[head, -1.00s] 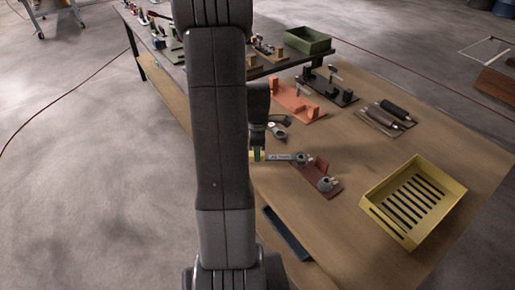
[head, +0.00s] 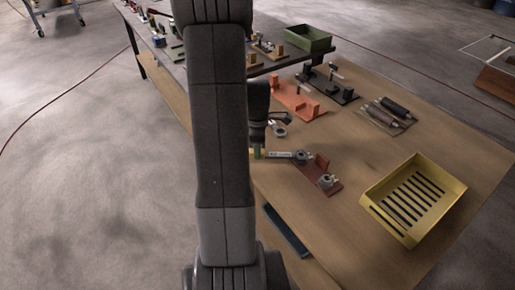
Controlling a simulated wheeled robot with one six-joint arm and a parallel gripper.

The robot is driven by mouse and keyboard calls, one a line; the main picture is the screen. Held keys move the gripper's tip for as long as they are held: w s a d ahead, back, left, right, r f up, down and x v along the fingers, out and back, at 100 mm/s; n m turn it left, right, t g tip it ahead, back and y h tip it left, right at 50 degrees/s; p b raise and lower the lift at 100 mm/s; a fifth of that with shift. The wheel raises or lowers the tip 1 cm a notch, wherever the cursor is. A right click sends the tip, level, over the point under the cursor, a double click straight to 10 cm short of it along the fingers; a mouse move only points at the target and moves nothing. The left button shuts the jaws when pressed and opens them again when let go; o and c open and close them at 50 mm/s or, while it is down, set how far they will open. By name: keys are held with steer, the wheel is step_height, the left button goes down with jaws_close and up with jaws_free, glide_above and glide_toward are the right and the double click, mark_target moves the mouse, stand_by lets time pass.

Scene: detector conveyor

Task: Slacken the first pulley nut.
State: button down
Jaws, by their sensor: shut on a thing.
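My gripper (head: 258,152) is partly hidden behind my arm. It is shut on a wrench (head: 281,155) with a pale label, held level just above the table. The wrench reaches right, and its head lies at the nearer-left nut (head: 300,157) on a dark red fixture (head: 318,169). The head appears to be around this nut, but the view is too small to be sure of the fit. A second nut (head: 327,181) stands at the front right of the same fixture, apart from the wrench.
A yellow slotted tray (head: 413,200) stands at the right of the wooden table. An orange fixture (head: 297,101), a black fixture (head: 331,84) and a plate with rollers (head: 386,116) lie behind. A dark flat bar (head: 287,231) lies near the front edge.

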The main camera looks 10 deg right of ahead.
steer(key=c, duration=1.1)
jaws_free()
steer(key=shift+o, duration=0.2)
step_height(320, 180, up, 14)
steer(key=shift+f, duration=0.15)
